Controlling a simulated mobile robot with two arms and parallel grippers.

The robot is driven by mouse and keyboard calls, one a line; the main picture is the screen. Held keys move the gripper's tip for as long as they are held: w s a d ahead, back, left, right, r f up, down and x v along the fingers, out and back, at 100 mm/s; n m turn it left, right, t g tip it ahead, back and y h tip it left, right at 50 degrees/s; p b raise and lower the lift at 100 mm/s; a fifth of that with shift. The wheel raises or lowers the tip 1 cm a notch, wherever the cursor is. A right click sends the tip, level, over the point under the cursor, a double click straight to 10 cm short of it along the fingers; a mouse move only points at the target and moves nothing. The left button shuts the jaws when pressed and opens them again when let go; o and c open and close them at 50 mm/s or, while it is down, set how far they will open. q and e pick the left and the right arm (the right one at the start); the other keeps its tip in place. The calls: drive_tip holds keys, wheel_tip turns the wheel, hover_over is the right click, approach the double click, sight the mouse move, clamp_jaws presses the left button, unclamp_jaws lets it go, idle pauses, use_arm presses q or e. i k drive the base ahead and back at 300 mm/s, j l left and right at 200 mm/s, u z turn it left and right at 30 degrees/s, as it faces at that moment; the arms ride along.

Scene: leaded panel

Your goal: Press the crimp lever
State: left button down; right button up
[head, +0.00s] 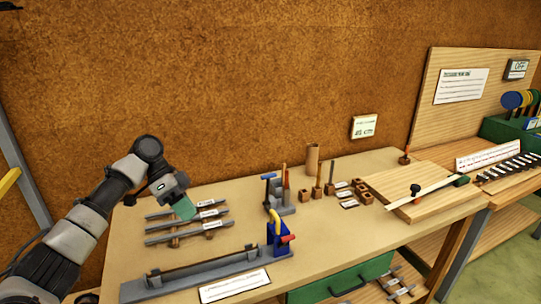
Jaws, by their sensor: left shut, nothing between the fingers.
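A small blue device (277,246) with a curved yellow arm and a red-tipped handle stands near the front middle of the bench, at the right end of a long grey channel (196,272). It looks like the crimp press, with the red-tipped handle (288,239) sticking out to the right. My left gripper (186,210) is shut and empty. It is over the left part of the bench by the grey strips, left of the blue device and apart from it. My right gripper is not in view.
Grey strips (188,226) lie on a rack at the bench's left. A grey tool holder (279,201) with upright tools stands behind the blue device. Wooden blocks and a board (430,187) fill the right side. A label card (236,286) lies at the front edge.

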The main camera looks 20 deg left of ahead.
sight(267, 177)
drive_tip(key=i, duration=1.25)
